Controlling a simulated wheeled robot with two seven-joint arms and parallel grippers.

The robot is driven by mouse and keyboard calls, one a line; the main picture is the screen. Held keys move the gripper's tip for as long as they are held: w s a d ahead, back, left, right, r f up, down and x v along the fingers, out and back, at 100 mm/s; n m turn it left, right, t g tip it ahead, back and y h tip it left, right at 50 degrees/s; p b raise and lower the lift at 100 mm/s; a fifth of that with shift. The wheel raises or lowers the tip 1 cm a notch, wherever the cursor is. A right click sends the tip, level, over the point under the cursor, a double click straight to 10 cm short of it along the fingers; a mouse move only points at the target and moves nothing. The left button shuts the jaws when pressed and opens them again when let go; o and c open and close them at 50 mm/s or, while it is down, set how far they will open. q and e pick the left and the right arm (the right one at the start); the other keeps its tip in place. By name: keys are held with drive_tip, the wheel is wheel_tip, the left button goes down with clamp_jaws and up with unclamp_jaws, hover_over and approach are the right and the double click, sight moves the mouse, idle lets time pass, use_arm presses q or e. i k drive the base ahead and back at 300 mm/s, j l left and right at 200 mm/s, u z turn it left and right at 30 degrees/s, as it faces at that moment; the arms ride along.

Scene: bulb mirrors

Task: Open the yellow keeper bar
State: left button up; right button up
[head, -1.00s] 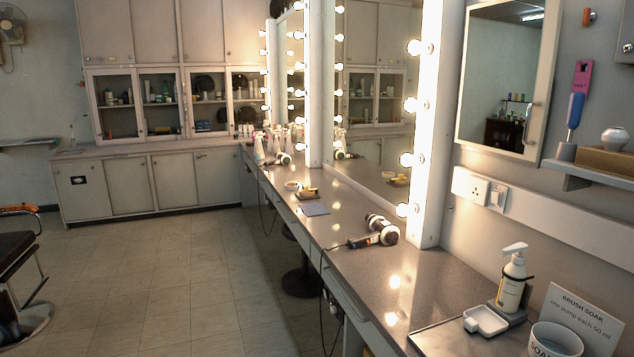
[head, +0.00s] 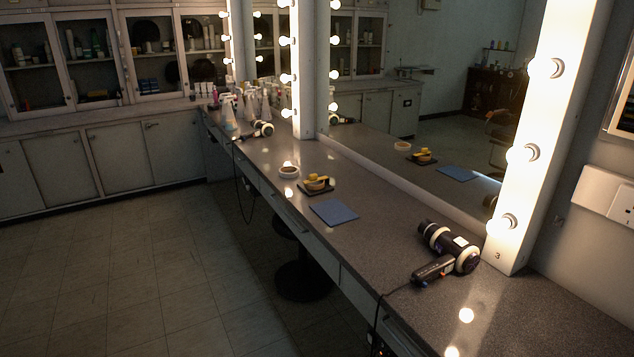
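A small yellow piece (head: 317,182) sits on a dark flat base (head: 315,188) on the counter, near the mirror. It is the only yellow thing I see on the counter, and it is too small to tell whether it is the keeper bar or whether a bar on it is open or shut. Its reflection shows in the mirror behind it. Neither of my grippers is in view.
A hair dryer (head: 448,250) with a cord lies nearer on the counter (head: 400,290). Lit bulbs line the white mirror posts (head: 545,130). Floor (head: 150,270) at left is clear.

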sight(312, 177)
drive_tip(key=i+j, duration=0.25)
drive_tip(key=i, duration=0.2)
drive_tip(key=i+j+u, duration=0.15)
drive_tip(key=i, duration=0.3)
